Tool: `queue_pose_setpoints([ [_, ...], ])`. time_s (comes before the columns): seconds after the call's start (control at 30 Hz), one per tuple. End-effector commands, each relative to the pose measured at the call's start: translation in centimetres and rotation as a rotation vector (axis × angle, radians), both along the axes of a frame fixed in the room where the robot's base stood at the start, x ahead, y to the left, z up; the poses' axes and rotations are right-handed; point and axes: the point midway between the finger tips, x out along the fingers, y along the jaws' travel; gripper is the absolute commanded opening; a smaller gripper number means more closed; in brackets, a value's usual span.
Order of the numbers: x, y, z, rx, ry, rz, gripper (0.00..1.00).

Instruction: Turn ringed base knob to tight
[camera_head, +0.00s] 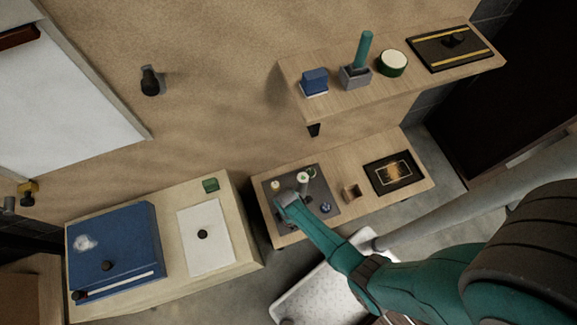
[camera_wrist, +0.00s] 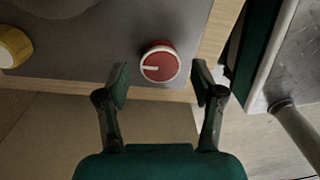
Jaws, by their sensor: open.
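In the wrist view a red knob (camera_wrist: 160,64) with a white ring around its face sits near the edge of a grey panel (camera_wrist: 90,42). Its white pointer line points left. My gripper (camera_wrist: 161,76) is open, with one finger on each side of the knob in the picture. I see a gap on both sides and no contact; the height of the tips above the panel is hard to judge. In the head view my gripper (camera_head: 284,201) is over the grey panel (camera_head: 322,192), and the red knob is hidden there.
A yellow knob (camera_wrist: 13,46) is at the wrist view's left. In the head view a pale green-rimmed knob (camera_head: 303,178) and a blue knob (camera_head: 326,208) share the panel. A shelf (camera_head: 420,82) hangs above.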

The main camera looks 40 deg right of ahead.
Motion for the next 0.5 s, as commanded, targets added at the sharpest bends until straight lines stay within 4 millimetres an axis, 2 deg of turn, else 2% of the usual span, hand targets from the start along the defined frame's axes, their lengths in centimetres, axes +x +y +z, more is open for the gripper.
queue_pose_setpoints([
  [0.2,0.0,0.0,-1.6,0.000,0.000,0.000,0.67],
  [0.5,0.0,0.0,-2.1,0.000,-0.001,0.000,0.67],
])
